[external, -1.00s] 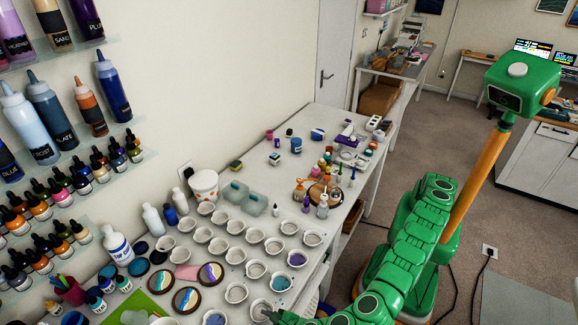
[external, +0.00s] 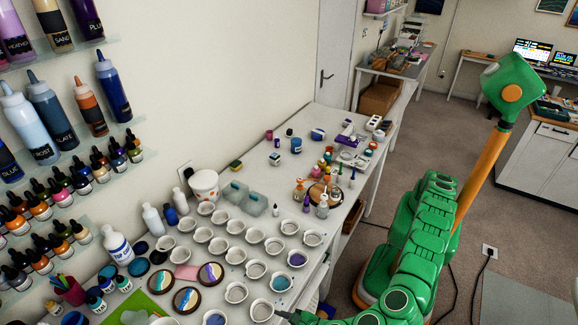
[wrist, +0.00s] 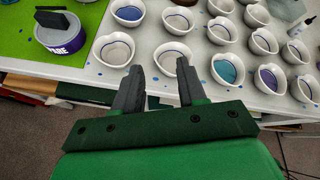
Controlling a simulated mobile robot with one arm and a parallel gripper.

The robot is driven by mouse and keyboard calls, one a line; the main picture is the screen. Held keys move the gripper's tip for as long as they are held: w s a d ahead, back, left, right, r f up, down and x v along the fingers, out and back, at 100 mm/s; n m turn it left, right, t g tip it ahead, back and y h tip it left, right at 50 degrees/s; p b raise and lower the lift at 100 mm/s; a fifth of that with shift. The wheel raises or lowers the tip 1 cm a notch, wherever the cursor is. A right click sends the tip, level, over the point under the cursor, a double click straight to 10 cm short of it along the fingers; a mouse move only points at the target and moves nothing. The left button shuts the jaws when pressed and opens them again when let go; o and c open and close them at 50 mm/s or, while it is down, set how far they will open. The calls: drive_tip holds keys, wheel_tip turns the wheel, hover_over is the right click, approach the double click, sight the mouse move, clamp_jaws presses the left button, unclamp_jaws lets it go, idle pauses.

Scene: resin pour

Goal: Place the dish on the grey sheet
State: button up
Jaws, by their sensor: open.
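Several small white heart-shaped dishes stand in rows on the white table; I cannot tell which one the task means. The nearest dish (wrist: 176,58) is just past my gripper's fingertips in the wrist view; its inside looks white with a dark line. It also shows at the table's front in the external view (external: 261,310). My gripper (wrist: 159,68) is open and empty, its fingers short of this dish and apart from it. A flat grey sheet-like piece (external: 515,302) lies low at the right; I cannot tell if it is the grey sheet.
Neighbouring dishes crowd close, one with teal inside (wrist: 228,68) and one with purple (wrist: 269,78). A green mat (wrist: 75,25) with a labelled tub (wrist: 62,35) lies at the left. Bottles and a round wooden stand (external: 322,192) are farther back.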

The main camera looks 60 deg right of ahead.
drive_tip(key=w+d+r+n+t+y, duration=0.2)
drive_tip(key=w+d+r+n+y, duration=0.15)
drive_tip(key=w+r, duration=0.95)
drive_tip(key=w+d+r+n+t+y, duration=0.2)
drive_tip(key=w+d+r+n, duration=0.3)
drive_tip(key=w+r, duration=0.8)
drive_tip(key=w+d+r+n+g+y, duration=0.1)
drive_tip(key=w+d+r+n+y, duration=0.2)
drive_tip(key=w+d+r+n, duration=0.4)
drive_tip(key=s+d+f+n+g+y, duration=0.1)
drive_tip(key=d+n+g, duration=0.4)
drive_tip(key=d, duration=1)
drive_tip(key=s+d+f+n+g+h, duration=0.25)
drive_tip(key=s+d+f, duration=0.25)
drive_tip(key=d, duration=0.5)
drive_tip(key=s+d+f+n+g+h, duration=0.1)
drive_tip(key=s+d+f+n, duration=0.3)
drive_tip(key=d, duration=0.5)
drive_tip(key=s+d+f+n+g+h, duration=0.1)
drive_tip(key=s+d+f+n+g, duration=0.1)
drive_tip(key=s+d+f, duration=0.6)
drive_tip(key=s+d+f+n+g+h, duration=0.1)
drive_tip(key=s+d+f+g+h, duration=0.1)
drive_tip(key=s+d, duration=1.1)
drive_tip(key=s+d+f+n+g+h, duration=0.1)
drive_tip(key=s+d+f+g+h, duration=0.2)
drive_tip(key=s+d, duration=1)
drive_tip(key=shift+f+n+g, duration=0.3)
drive_tip(key=shift+f+g, duration=0.25)
drive_tip(key=shift+f, duration=0.35)
